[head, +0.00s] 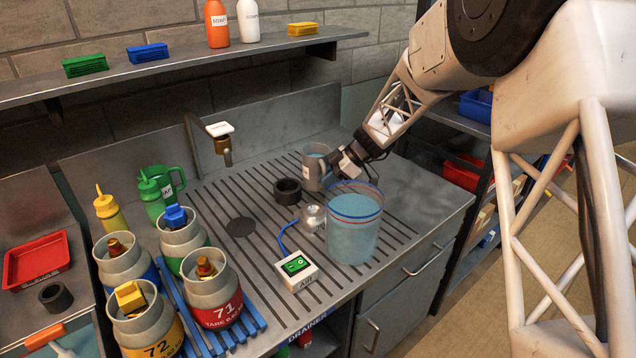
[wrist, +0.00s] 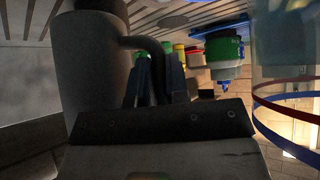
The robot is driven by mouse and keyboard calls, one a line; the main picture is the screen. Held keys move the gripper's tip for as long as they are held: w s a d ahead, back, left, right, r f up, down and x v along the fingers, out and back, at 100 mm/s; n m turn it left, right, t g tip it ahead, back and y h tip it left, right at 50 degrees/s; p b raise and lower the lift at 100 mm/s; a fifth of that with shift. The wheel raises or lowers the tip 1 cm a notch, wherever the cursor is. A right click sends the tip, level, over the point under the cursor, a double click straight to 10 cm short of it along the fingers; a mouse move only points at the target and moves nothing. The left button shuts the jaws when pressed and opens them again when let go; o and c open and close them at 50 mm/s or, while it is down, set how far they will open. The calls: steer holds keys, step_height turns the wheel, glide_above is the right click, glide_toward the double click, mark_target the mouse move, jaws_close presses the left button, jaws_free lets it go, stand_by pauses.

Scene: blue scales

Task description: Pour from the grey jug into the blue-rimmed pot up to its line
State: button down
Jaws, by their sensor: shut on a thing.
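The grey jug (head: 313,172) looks close to upright behind the pot, with bluish liquid inside its mouth. My gripper (head: 336,168) is shut on the jug's handle; the wrist view shows the fingers (wrist: 158,82) at the handle (wrist: 150,46) beside the jug's body (wrist: 88,75). I cannot tell whether the jug touches the drainer. The clear blue-rimmed pot (head: 352,238) stands upright at the drainer's right side, just in front of the gripper. It holds pale blue liquid, and a red line circles it below the rim. The exact level against the line is unclear.
A black ring (head: 287,191) and a small round clear-topped item (head: 313,216) lie near the pot. A switch box (head: 297,268) with a blue cable is in front. Several numbered canisters (head: 219,302) crowd the left. A tap (head: 222,145) overhangs the drainer.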

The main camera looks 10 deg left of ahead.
steer(key=w+d+m+t+h, duration=0.1)
steer(key=w+d+m+t, duration=0.55)
steer(key=d+m, duration=0.4)
steer(key=shift+s+d+r+m+t+h, duration=0.4)
steer(key=shift+d+r+m+t+h, duration=1)
steer(key=shift+d, duration=2.2)
steer(key=shift+s+d+r+m+t+h, duration=0.45)
steer(key=shift+d+r+m+h, duration=0.55)
steer(key=shift+d+r+m, duration=1.75)
steer(key=s+r+n+g+y, duration=0.2)
steer(key=s+n+g, duration=0.4)
steer(key=s, duration=1.2)
steer(key=s+r+n+g+y, duration=0.2)
steer(key=s+n+g, duration=0.4)
steer(key=s+n, duration=0.9)
steer(key=s+r, duration=0.1)
steer(key=s, duration=0.2)
steer(key=shift+s+d+r+g+y, duration=0.15)
steer(key=shift+d+g+y, duration=0.15)
steer(key=shift+g, duration=0.1)
steer(key=shift+w+a+f+m+g+h, duration=0.15)
steer(key=shift+w+a+m+g+h, duration=0.2)
steer(key=shift+w+a, duration=0.3)
steer(key=shift+w+a+f+m+g+h, duration=0.25)
steer(key=shift+w+a+g, duration=0.2)
steer(key=shift+w, duration=0.35)
steer(key=shift+w+a+f+m+g+h, duration=0.1)
steer(key=shift+w+a+m+g+h, duration=0.25)
steer(key=shift+w+a, duration=0.3)
steer(key=shift+w+d, duration=0.1)
